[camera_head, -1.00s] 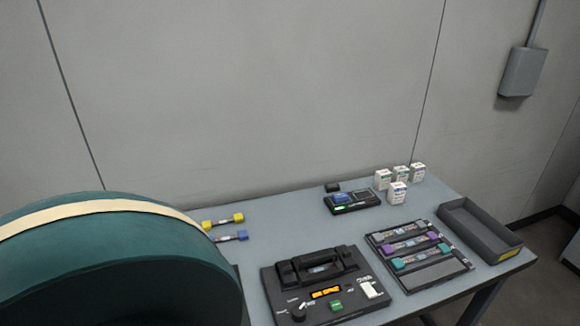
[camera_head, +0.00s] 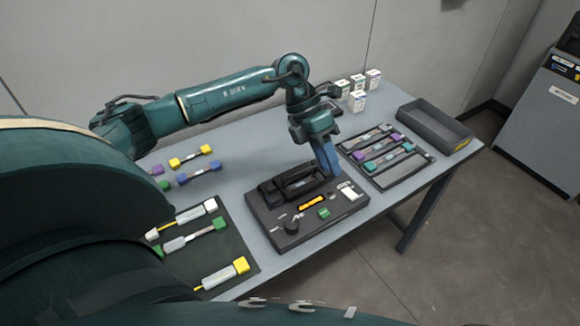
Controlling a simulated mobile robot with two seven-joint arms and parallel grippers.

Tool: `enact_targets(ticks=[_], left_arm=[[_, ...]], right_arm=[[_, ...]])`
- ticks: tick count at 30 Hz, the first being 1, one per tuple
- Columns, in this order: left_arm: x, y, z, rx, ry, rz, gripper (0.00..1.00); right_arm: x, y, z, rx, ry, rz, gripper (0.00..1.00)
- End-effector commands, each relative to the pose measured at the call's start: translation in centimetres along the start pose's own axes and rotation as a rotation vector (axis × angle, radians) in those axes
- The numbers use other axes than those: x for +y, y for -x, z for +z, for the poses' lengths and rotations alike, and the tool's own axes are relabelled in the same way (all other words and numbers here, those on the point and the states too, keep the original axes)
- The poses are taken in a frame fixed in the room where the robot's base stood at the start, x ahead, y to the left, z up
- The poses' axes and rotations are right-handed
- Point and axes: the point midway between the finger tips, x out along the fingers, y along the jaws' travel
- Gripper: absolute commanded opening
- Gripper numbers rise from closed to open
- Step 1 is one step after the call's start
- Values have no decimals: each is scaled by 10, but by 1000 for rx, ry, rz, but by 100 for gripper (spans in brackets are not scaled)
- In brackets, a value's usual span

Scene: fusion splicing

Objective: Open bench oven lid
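The bench oven (camera_head: 305,214) is a dark box on the table, with a knob, an orange display, a green button and a white label on its front panel. Its black lid with a raised handle (camera_head: 293,185) lies at the rear of its top and looks shut. My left gripper (camera_head: 329,165) points down at the right end of the lid, very close to it. Whether it touches the lid and how far its fingers are apart cannot be told. My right gripper is not in view.
A rack of splice pieces (camera_head: 385,155) and an empty grey tray (camera_head: 436,125) stand to the right. Small white boxes (camera_head: 358,98) stand behind. A dark mat (camera_head: 222,250) with several connectors lies left of the oven. Yellow and blue pieces (camera_head: 190,156) lie further back.

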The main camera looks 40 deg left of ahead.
Motion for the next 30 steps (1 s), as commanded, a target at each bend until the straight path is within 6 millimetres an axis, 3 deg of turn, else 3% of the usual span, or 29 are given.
enact_targets(ticks=[1, 3, 6, 9, 14, 24, 30], left_arm=[[22, 29, -4, 37, 8, 116, 30], [45, 59, -12, 87, 30, 233, 30], [63, 89, -22, 134, 63, 339, 30], [72, 100, -28, 155, 81, 383, 30], [79, 85, -32, 163, 84, 388, 30], [104, 20, -44, 162, 84, 385, 30], [115, -7, -48, 159, 82, 385, 30]], right_arm=[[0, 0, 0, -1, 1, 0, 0], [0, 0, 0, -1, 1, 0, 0], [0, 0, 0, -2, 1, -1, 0], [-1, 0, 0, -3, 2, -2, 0], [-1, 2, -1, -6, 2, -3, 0], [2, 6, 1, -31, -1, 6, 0], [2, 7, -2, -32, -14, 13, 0]])
